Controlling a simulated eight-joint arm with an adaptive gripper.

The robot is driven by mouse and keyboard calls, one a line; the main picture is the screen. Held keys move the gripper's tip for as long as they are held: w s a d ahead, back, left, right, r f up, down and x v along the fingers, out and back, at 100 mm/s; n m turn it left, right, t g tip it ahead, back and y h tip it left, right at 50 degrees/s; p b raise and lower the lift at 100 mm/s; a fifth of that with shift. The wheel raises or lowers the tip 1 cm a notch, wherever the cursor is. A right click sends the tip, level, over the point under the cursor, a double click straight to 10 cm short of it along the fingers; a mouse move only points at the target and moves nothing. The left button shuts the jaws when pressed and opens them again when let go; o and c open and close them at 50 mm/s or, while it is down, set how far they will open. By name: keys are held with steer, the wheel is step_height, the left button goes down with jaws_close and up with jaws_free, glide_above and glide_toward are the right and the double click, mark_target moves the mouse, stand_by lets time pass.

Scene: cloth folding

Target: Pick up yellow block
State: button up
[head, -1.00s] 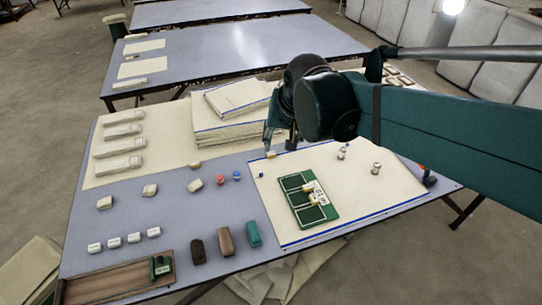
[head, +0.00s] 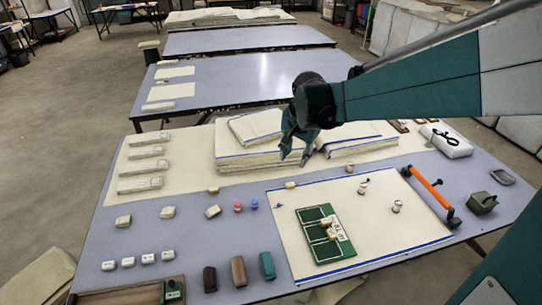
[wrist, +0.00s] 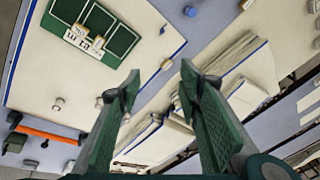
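A small yellow block (head: 290,185) lies at the upper left edge of the blue-edged cream cloth (head: 400,243) on the table. It appears to be the small yellowish block in the wrist view (wrist: 166,64), seen between my fingers. My gripper (head: 294,157) is open and empty, with its fingers pointing down. In the head view its tips are above and beyond the block, in front of the cloth stacks. In the wrist view both green fingers of my gripper (wrist: 160,80) are spread wide. Another small yellowish block (head: 214,190) sits on the table to the left.
Folded cloth stacks (head: 258,161) stand just behind. A green board (head: 322,234) and small spools (head: 397,206) lie on the cloth. Red and blue buttons (head: 238,207) sit left of it. An orange-handled bar (head: 429,187) is at the right.

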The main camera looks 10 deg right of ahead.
steer(key=w+d+f+m+g, duration=0.2)
steer(key=w+d+f+m, duration=0.15)
steer(key=w+f, duration=0.65)
steer(key=m+g, duration=0.1)
steer(key=m, duration=0.3)
glide_above(291, 184)
step_height(291, 184, down, 12)
steer(key=shift+w+d+f, duration=0.1)
steer(key=shift+d+f, duration=0.15)
steer(key=shift+f, duration=0.35)
steer(key=shift+f, duration=1.25)
steer(key=shift+a+f+b, duration=0.15)
steer(key=shift+f+b, duration=0.55)
steer(key=shift+f, duration=1.95)
